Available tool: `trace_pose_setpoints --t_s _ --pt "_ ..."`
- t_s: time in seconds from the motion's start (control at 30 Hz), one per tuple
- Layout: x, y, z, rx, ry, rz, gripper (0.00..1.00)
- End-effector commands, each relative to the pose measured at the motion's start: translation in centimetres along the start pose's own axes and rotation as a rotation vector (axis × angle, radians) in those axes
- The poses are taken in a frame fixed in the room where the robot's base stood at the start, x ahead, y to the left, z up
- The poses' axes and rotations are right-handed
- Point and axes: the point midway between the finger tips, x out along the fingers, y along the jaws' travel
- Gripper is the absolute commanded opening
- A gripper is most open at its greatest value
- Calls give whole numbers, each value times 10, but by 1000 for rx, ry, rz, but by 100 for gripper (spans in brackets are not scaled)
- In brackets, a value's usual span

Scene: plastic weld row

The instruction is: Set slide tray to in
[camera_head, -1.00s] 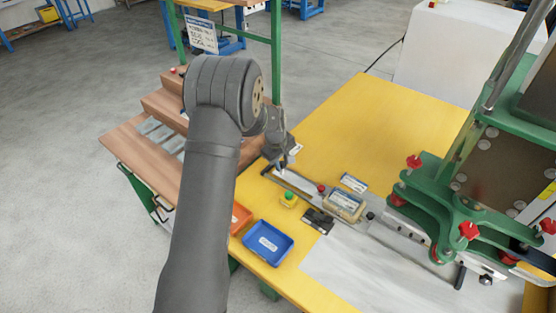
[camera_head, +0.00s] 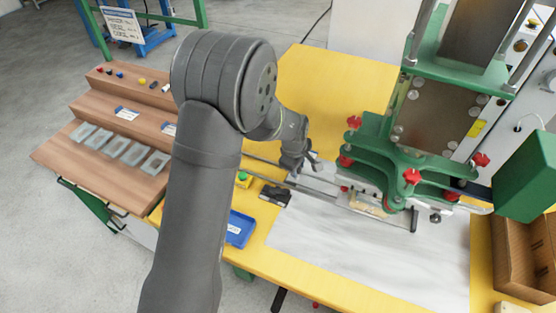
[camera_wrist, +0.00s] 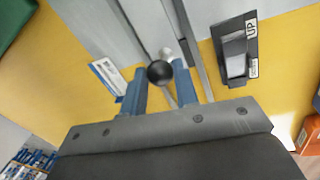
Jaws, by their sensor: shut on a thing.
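The slide tray (camera_head: 318,176) is a pale metal plate on long rails, running toward the green press (camera_head: 408,180). Its right part lies at the press's lower plates, with a tan piece (camera_head: 366,204) there; the press partly hides this end. My gripper (camera_head: 311,163) is at the tray's left end. In the wrist view its blue fingers (camera_wrist: 160,88) are shut on a black ball knob (camera_wrist: 160,72), with the pale tray (camera_wrist: 145,22) beyond. The fingertips and knob are too small to make out in the head view.
A black rocker switch (camera_wrist: 236,57) marked UP sits beside the rail. A green button (camera_head: 243,180) and a blue bin (camera_head: 239,229) are at the left. Red knobs (camera_head: 411,176) stick out from the press. A brown box (camera_head: 525,245) stands right.

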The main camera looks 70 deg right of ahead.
Motion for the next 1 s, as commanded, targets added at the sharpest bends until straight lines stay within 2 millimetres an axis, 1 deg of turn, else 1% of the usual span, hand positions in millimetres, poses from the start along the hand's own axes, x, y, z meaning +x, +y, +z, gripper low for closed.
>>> trace_pose_setpoints --t_s 0.03,0.1,0.2,0.3,0.5,0.77,0.8,0.9,1.0 --pt "1 1 10 5 -1 -2 0" --pt "1 3 18 3 -1 -2 0" --pt "2 5 29 1 -1 -2 0" --pt "2 6 34 1 -1 -2 0" --pt "2 7 40 0 -1 -2 0" --pt "2 8 42 1 -3 -1 0" --pt "2 8 42 1 -3 -1 32" --pt "2 8 42 1 -3 -1 49" --pt "2 8 40 1 -2 -1 49"
